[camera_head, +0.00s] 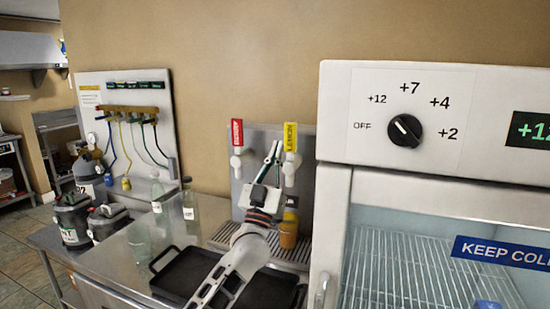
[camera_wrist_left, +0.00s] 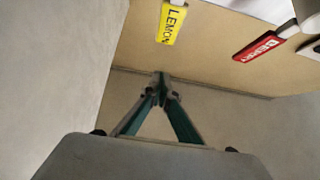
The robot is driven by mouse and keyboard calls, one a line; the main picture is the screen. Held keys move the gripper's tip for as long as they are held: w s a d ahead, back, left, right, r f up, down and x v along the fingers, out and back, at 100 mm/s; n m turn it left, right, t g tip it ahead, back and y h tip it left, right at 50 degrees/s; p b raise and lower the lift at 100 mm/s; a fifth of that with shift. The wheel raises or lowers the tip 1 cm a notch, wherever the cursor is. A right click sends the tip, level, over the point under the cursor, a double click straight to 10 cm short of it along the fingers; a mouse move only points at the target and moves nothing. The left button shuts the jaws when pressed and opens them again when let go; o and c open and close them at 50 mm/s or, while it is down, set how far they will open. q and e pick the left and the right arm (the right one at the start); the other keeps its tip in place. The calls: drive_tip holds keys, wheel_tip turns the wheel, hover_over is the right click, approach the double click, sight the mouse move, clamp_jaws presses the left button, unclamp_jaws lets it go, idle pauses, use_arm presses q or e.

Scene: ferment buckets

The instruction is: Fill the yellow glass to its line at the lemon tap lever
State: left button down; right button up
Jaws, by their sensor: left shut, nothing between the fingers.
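The lemon tap lever (camera_head: 290,137) is yellow and stands upright above a white tap body on the metal panel. It also shows at the top of the left wrist view (camera_wrist_left: 173,22). The yellow glass (camera_head: 288,232) stands below the lemon tap on the drip grate, looking yellow-orange. I cannot make out its line or its level, and the arm partly covers that area. My left gripper (camera_head: 275,150) is shut and empty, just left of the lemon lever; I cannot tell if it touches. In the left wrist view its fingertips (camera_wrist_left: 161,80) meet below the lemon label. My right gripper is not in view.
The red berry lever (camera_head: 237,133) stands to the left of the lemon one. A white cooler (camera_head: 440,120) with a dial closes off the right side. Black trays (camera_head: 265,290), clear bottles (camera_head: 190,203) and dark buckets (camera_head: 73,218) occupy the steel counter at left.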

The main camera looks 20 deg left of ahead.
use_arm(q)
drive_tip(key=shift+s+f, duration=0.4)
drive_tip(key=shift+s, duration=0.3)
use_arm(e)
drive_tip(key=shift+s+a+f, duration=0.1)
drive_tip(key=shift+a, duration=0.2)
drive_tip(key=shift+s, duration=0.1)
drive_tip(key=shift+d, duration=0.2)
